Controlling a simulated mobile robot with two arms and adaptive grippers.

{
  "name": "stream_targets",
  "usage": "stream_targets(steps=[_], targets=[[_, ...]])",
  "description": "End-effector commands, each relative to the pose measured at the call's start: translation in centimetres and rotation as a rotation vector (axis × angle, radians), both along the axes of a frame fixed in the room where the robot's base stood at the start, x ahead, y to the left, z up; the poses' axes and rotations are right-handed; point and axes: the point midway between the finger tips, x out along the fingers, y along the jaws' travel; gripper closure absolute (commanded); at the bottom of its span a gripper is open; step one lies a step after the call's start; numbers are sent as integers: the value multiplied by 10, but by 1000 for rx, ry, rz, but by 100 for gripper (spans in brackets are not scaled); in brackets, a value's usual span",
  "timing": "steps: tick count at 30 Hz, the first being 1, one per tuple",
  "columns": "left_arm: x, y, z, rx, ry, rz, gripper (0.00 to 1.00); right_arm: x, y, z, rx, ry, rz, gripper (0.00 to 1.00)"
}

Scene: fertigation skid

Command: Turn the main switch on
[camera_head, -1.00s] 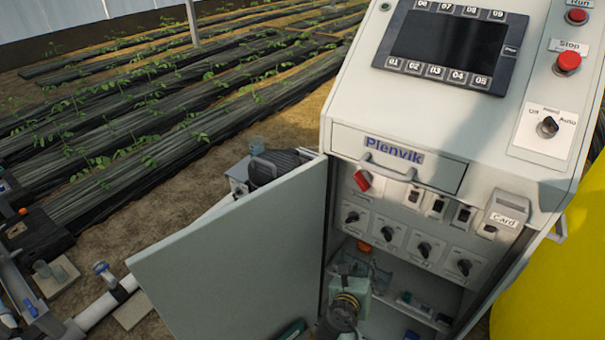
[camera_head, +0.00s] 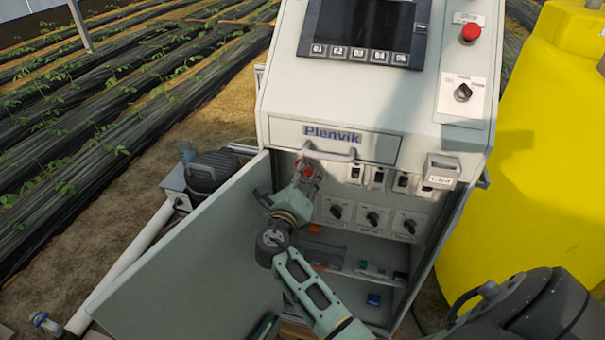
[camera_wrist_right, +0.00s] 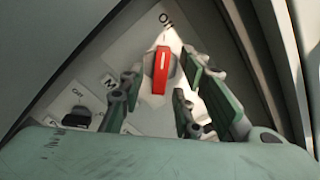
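The main switch, a red lever on a pale plate, sits at the upper left inside the open grey cabinet. In the head view only a bit of its red (camera_head: 308,170) shows behind my right gripper (camera_head: 306,178). In the right wrist view the red lever (camera_wrist_right: 160,70) stands between the two fingers of my right gripper (camera_wrist_right: 160,92), with gaps on both sides. The fingers are open around it. Lettering that looks like "ON" is above the lever; its setting I cannot tell. My left gripper cannot be made out.
The open cabinet door (camera_head: 200,270) stands close to the left of my right gripper. A drawer handle (camera_head: 330,154) juts out just above it. Black rotary knobs (camera_head: 373,219) sit to the right and below. A yellow tank (camera_head: 545,170) stands right of the cabinet.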

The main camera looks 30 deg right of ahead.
Motion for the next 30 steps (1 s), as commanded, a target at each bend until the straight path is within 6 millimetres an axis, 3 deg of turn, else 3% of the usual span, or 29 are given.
stream_targets(steps=[8, 19, 30], targets=[[1, 4, 0, 5, -1, 2, 100, 2, -2, 0, 1, -1, 0, 69], [2, 4, 0, 5, -2, 4, 100, 1, -2, 0, 1, 0, 1, 100], [2, 4, 0, 5, -3, 2, 100, 1, -1, 0, 10, -11, 1, 100]])
